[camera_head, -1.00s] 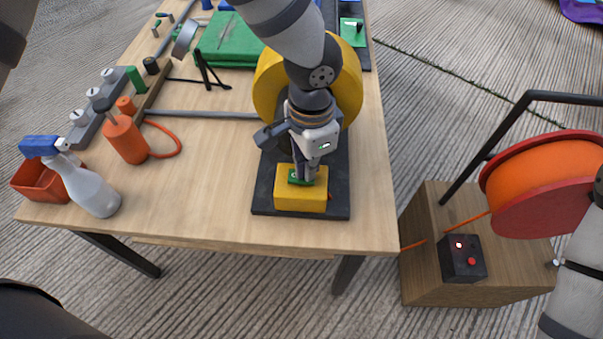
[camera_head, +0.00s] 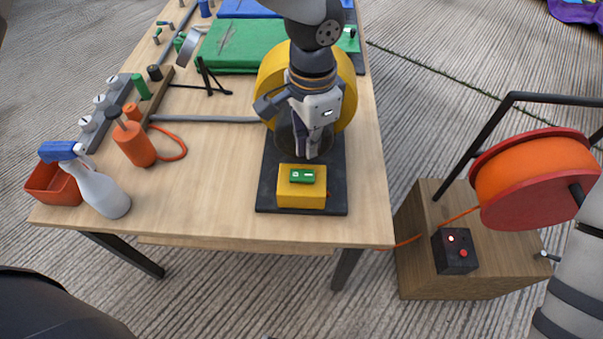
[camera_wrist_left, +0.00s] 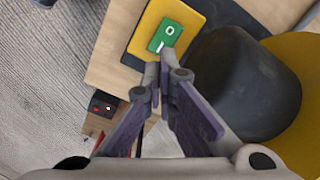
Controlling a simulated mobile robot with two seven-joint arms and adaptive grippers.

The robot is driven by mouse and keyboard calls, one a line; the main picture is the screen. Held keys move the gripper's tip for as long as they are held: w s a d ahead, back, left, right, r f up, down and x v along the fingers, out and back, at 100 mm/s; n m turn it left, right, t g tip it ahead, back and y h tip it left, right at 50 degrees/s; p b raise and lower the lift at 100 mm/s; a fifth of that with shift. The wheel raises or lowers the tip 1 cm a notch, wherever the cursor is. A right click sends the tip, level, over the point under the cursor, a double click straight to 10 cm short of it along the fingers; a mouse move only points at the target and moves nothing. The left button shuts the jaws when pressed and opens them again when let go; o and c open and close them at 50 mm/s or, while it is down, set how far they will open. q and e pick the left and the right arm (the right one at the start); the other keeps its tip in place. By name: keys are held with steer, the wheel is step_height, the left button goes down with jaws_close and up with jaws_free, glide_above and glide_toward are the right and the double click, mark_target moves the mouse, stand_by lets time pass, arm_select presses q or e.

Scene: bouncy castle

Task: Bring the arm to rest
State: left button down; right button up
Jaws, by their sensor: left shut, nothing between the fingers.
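My left gripper (camera_head: 307,150) is shut and empty. It hangs above the dark base plate (camera_head: 338,188), behind a yellow box with a green switch (camera_head: 302,176) on top. The yellow box (camera_head: 301,199) sits at the plate's front end, and the gripper is apart from it. In the left wrist view the closed fingertips (camera_wrist_left: 166,62) show just below the green switch (camera_wrist_left: 165,36). A yellow round housing (camera_head: 348,84) stands behind the gripper, partly hidden by my arm. My right gripper is out of view.
A spray bottle (camera_head: 103,193), an orange bottle (camera_head: 134,144) and a red bin (camera_head: 54,184) stand on the table's left side. A folded green sheet (camera_head: 236,45) lies at the back. An orange reel (camera_head: 531,178) stands on a wooden box (camera_head: 413,253) at right. The table's front middle is clear.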

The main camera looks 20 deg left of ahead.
arm_select(q)
steer(key=s+f, duration=0.2)
steer(key=f, duration=0.1)
steer(key=s+f+n+g+h, duration=0.1)
steer(key=s+f, duration=0.2)
steer(key=s+f+n, duration=0.1)
steer(key=s+f, duration=0.2)
steer(key=shift+s+d+g+h, duration=0.15)
steer(key=shift+s+g+h, duration=0.1)
steer(key=shift+g+h, duration=0.05)
steer(key=s+a+f+n, duration=0.2)
steer(key=s+a+f, duration=0.1)
steer(key=s, duration=0.4)
steer(key=s+a+f+n+y, duration=0.1)
steer(key=s+a+f+n, duration=0.1)
steer(key=s, duration=0.6)
steer(key=s+a+f+n, duration=0.3)
steer(key=s+a, duration=0.3)
steer(key=s, duration=0.2)
steer(key=shift+a+f+y, duration=0.3)
steer(key=shift+f, duration=0.15)
